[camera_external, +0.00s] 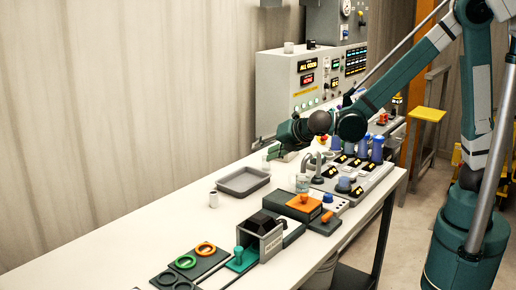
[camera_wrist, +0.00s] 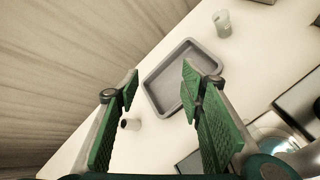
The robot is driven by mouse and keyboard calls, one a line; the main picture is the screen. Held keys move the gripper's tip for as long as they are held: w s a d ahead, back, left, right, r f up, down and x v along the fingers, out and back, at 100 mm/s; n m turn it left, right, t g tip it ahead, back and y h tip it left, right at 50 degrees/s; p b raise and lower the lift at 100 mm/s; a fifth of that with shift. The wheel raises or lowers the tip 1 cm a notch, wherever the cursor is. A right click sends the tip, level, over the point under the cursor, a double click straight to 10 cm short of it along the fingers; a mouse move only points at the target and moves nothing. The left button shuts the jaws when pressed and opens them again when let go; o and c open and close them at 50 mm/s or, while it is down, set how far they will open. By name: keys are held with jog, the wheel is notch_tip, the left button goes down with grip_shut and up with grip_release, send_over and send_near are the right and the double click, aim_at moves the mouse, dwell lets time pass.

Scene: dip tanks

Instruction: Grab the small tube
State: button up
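A small pale tube (camera_external: 213,199) stands upright on the white table beside the grey tray (camera_external: 222,188). In the wrist view a small white tube with a dark opening (camera_wrist: 130,124) shows just inside the left finger in the picture, past the tray's corner. It looks like the same tube. My gripper (camera_external: 273,152) is above the table near the tray's far end in the external view. Its green fingers are spread wide in the wrist view (camera_wrist: 160,83), with nothing between them. The tube is apart from both fingers.
A translucent cup (camera_wrist: 222,24) stands past the tray in the wrist view. A glass beaker (camera_external: 302,184) stands right of the tray, before blue-capped tanks. A black holder (camera_external: 264,240), orange-handled blocks and coloured rings (camera_external: 205,248) lie nearer. The left part of the table is clear.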

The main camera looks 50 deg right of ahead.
aim_at(211, 193)
jog(key=a+f+n, duration=0.3)
jog(key=a, duration=0.3)
jog(key=w+a+f+n+t+y+b, duration=0.1)
jog(key=a+f+n, duration=0.2)
jog(key=a, duration=0.3)
jog(key=w+a+f+n+t+b, duration=0.1)
jog(key=a+f+n, duration=0.2)
jog(key=a, duration=0.3)
jog(key=shift+w+a+f, duration=0.15)
jog(key=shift+a+f, duration=0.05)
jog(key=shift+f, duration=0.45)
jog(key=shift+a+f+n+y, duration=0.3)
jog(key=shift+a+n, duration=0.2)
jog(key=shift+b+x, duration=0.3)
jog(key=shift+x, duration=1)
jog(key=shift+w, duration=0.1)
jog(key=shift+b+x, duration=0.75)
jog(key=shift+x, duration=1.7)
jog(key=c, duration=1)
